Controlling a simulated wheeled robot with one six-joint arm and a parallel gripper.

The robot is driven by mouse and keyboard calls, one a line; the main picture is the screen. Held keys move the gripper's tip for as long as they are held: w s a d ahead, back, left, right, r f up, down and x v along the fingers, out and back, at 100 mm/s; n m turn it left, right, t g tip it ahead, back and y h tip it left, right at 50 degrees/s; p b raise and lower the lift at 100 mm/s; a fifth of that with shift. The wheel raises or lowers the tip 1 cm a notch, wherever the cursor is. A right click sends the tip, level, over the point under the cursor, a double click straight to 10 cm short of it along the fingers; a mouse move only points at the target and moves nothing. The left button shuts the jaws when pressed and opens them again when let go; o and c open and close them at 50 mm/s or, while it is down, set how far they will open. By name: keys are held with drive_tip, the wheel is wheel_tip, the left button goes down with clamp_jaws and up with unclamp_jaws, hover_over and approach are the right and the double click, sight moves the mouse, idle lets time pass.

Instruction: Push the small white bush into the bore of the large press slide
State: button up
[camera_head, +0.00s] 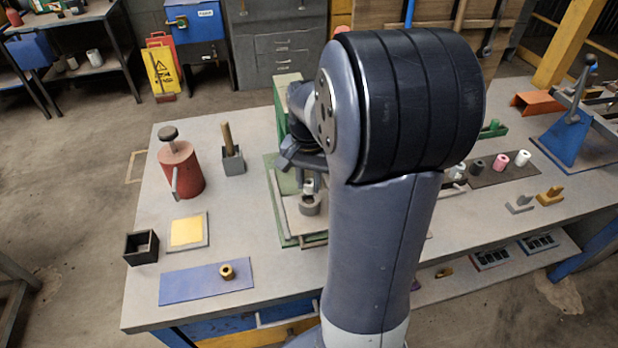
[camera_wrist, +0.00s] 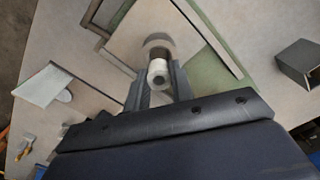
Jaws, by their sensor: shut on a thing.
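My gripper (camera_head: 306,172) is over the green-edged fixture in the middle of the bench, partly hidden by my arm. In the wrist view its two fingers (camera_wrist: 158,88) are shut on the small white bush (camera_wrist: 158,66), whose round open end faces the camera. The large press slide (camera_head: 310,206) is a grey round piece on a pale plate, directly below the bush (camera_head: 308,186). In the wrist view the slide (camera_wrist: 159,43) shows just beyond the bush. The bush looks in line with the slide, but its bore is hidden, so I cannot tell whether they touch.
The green fixture base (camera_head: 283,215) surrounds the plate. To the left stand a red can (camera_head: 181,170), a grey block (camera_head: 233,162) with a handle, a yellow pad (camera_head: 187,232) and a black box (camera_head: 141,247). A dark mat (camera_head: 487,177) with several bushes lies right.

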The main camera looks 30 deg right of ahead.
sight(309, 202)
drive_tip(key=shift+f+b, duration=0.3)
drive_tip(key=shift+f, duration=0.4)
drive_tip(key=shift+f+b, duration=0.7)
drive_tip(key=shift+f, duration=0.35)
drive_tip(key=shift+s+f, duration=0.2)
drive_tip(key=shift+f, duration=0.15)
idle(0.6)
drive_tip(key=o, duration=0.9)
drive_tip(key=shift+c, duration=0.2)
drive_tip(key=shift+o, duration=0.8)
wheel_tip(309, 202, up, 12)
drive_tip(key=shift+w+f+p, duration=0.15)
drive_tip(key=shift+p, duration=0.15)
wheel_tip(309, 202, down, 11)
drive_tip(key=shift+f+b, duration=0.15)
drive_tip(key=shift+b, duration=0.2)
